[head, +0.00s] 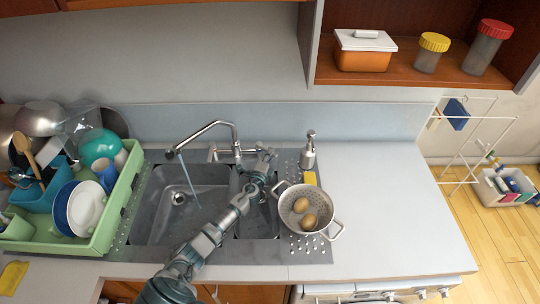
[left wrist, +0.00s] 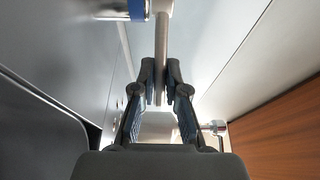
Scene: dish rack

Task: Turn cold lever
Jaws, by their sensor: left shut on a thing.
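The chrome tap (head: 222,124) stands behind the sink, with its spout bent over the left basin. A thin bluish stream (head: 189,182) runs from the spout into that basin. My left gripper (head: 265,156) reaches over the sink to the tap's right side. In the left wrist view its fingers (left wrist: 165,80) are closed on both sides of the slim cold lever (left wrist: 162,40). A chrome part with a blue band (left wrist: 136,9) is beside the lever's top. The lever is mostly hidden by the gripper in the head view. My right gripper is not in view.
A soap dispenser (head: 308,152) and yellow sponge (head: 310,178) stand near the gripper. A green dish rack (head: 112,215) fills the left. The right counter (head: 390,210) is clear.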

